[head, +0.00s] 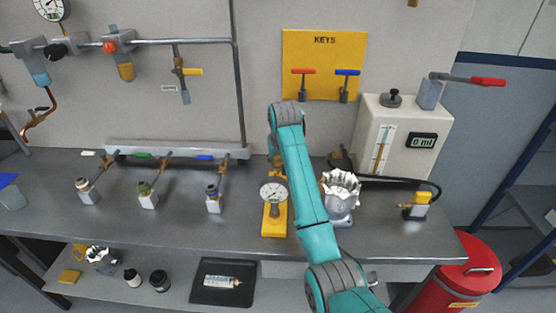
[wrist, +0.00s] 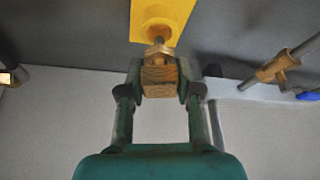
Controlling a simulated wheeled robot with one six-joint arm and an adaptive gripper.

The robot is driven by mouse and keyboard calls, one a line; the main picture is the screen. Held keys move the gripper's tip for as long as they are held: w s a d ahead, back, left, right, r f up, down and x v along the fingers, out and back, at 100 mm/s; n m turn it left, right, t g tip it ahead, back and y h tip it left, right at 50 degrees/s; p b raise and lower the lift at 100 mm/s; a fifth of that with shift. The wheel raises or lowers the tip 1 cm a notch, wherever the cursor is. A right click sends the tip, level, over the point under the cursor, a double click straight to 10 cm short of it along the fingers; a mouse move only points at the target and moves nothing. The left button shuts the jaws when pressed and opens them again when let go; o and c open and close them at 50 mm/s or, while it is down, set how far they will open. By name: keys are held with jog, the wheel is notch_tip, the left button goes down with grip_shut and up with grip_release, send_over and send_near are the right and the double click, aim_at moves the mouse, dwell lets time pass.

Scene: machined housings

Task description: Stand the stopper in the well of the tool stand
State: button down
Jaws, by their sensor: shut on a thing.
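In the head view a yellow stand (head: 274,226) with a dial gauge stands on the bench beside my arm. It appears to be the same yellow piece. My arm hides most of the gripper in the head view.
A foil-lined grey cup (head: 341,200) stands right of my arm, with a yellow-topped fitting (head: 416,205) further right. Three valve fittings (head: 148,195) stand to the left. A white box (head: 402,135) is at the back right. The bench (head: 110,225) is clear at its front left.

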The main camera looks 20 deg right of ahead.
jog(key=shift+f, duration=1.45)
jog(key=c, duration=0.7)
grip_release()
jog(key=v, duration=1.2)
